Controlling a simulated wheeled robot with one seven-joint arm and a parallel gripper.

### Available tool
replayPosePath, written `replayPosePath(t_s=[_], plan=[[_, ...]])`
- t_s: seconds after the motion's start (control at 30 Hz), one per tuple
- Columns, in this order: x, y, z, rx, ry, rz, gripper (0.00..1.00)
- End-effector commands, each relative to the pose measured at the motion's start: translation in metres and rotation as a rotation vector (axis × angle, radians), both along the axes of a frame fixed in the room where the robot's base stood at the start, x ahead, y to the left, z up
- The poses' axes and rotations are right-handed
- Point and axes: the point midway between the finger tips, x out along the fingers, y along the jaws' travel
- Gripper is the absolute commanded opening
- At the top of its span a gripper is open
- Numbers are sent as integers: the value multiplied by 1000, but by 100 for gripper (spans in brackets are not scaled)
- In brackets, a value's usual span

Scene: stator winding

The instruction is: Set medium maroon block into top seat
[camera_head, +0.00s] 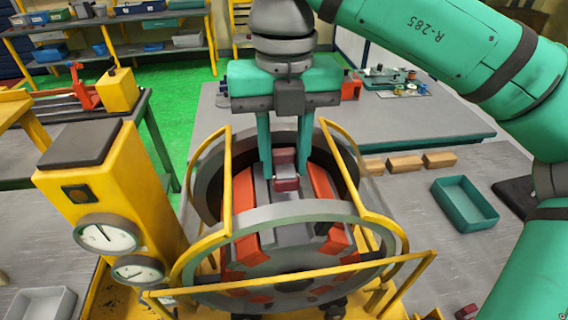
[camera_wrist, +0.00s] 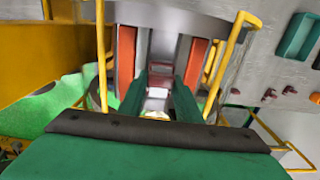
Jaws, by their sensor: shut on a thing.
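The stator (camera_head: 292,210) is a grey ring with red-orange and grey segments inside a yellow frame, at the middle of the head view. My gripper (camera_head: 286,172) reaches down into its upper opening, one green finger on each side of a maroon block (camera_head: 287,184). The block shows maroon at its near and far ends with a paler middle. The wrist view also shows the block (camera_wrist: 157,93) between the fingertips, over the grey channel between two red-orange segments (camera_wrist: 127,55). The top seat is mostly hidden by the block and fingers; I cannot tell whether the block touches it.
Yellow frame bars (camera_head: 230,180) rise close on both sides of my gripper. A yellow gauge post (camera_head: 110,190) stands left. A green tray (camera_head: 465,204), tan blocks (camera_head: 405,164) and another maroon block (camera_head: 466,312) lie on the right-hand table. Small maroon parts (camera_wrist: 268,95) show in the wrist view.

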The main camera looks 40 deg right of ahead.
Motion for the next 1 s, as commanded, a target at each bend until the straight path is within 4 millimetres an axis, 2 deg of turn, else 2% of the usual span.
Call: replayPosePath(t_s=[0.7, 1.0], plan=[[-1, 1, -23, 1, -1, 1, 0], [-1, 1, -27, 0, -1, 1, 0]])
